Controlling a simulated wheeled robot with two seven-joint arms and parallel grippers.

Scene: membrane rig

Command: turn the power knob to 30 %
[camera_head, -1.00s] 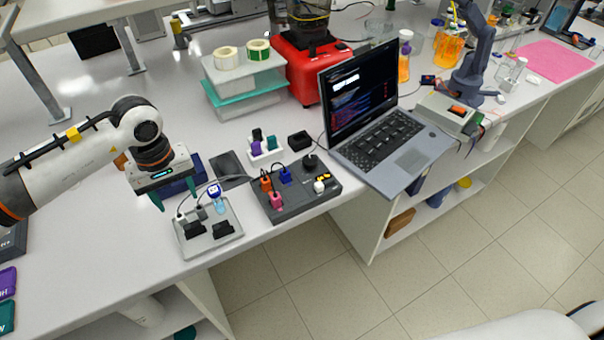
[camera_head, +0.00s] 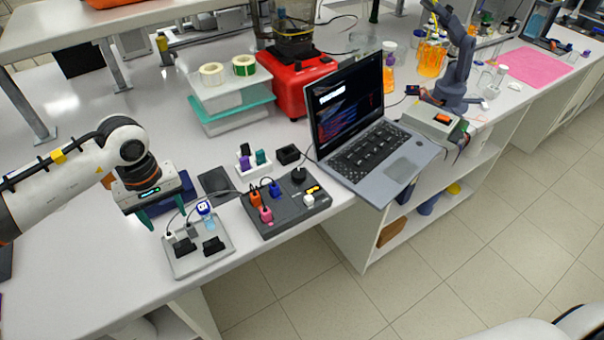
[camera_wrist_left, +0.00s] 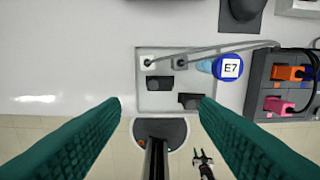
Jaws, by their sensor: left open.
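A black round knob (camera_head: 298,175) stands on the back right of a dark grey box (camera_head: 285,215). No knob label is readable. A light grey plate (camera_head: 188,266) carries two black blocks (camera_head: 213,246), a white plug, a grey plug and a blue tag. The wrist view shows the plate (camera_wrist_left: 145,98), with the tag (camera_wrist_left: 230,67) reading E7. My left gripper (camera_head: 166,219) is open with teal fingers, above the bench at the plate's left back. In the wrist view the open fingers (camera_wrist_left: 160,104) have nothing between them.
Orange, blue and pink plugs (camera_head: 265,214) sit on the dark box, with cables nearby. An open laptop (camera_head: 385,160) stands right of it. A white holder (camera_head: 252,163) and a dark pad (camera_head: 214,182) lie behind. The bench is clear left of the plate.

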